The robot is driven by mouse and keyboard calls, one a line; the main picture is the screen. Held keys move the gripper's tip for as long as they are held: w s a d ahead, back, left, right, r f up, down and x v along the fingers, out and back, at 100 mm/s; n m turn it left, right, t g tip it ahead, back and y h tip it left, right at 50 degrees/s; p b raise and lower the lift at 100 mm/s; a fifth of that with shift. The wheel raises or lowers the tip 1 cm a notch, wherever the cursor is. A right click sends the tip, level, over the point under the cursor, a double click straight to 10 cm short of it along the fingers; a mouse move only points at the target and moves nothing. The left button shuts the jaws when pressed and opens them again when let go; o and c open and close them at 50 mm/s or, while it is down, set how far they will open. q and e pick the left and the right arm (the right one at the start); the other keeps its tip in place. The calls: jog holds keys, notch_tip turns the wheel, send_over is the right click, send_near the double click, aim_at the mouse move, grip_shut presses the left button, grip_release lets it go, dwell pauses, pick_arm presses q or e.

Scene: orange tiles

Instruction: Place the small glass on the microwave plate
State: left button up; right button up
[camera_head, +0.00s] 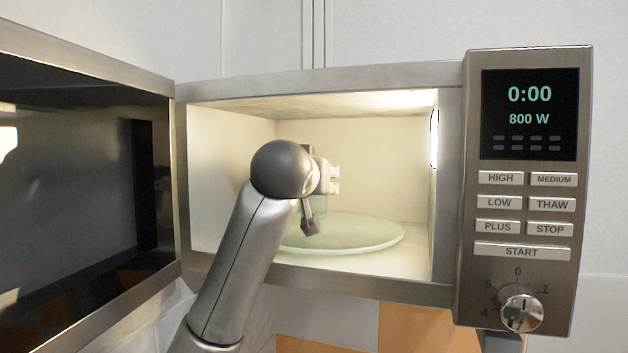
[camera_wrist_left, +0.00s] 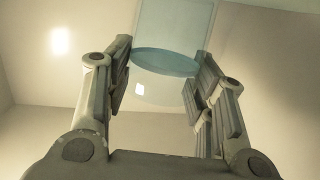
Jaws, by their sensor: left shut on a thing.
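The small glass (camera_wrist_left: 172,38) is clear and bluish. In the left wrist view it stands between the two fingers of my left gripper (camera_wrist_left: 165,72), which is shut on it. In the head view my left gripper (camera_head: 310,212) is inside the open microwave, above the left part of the plate. My own arm and wrist hide most of the glass there, so I cannot tell whether its base touches the plate. The microwave plate (camera_head: 355,233) is a round, pale green glass disc on the cavity floor. My right gripper is not in view.
The microwave (camera_head: 325,76) has a lit, pale cavity. Its dark door (camera_head: 75,180) stands open on the left, and the button panel (camera_head: 520,185) is on the right. The right part of the plate is clear. The cavity walls and front frame surround my left gripper.

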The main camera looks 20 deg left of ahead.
pick_arm(q)
jog(key=o, duration=1.2)
jog(key=shift+s, duration=0.1)
jog(key=shift+r, duration=0.15)
jog(key=shift+r+p, duration=0.45)
jog(key=shift+p, duration=0.1)
jog(key=b+v, duration=0.5)
jog(key=v, duration=0.7)
jog(key=shift+f, duration=0.15)
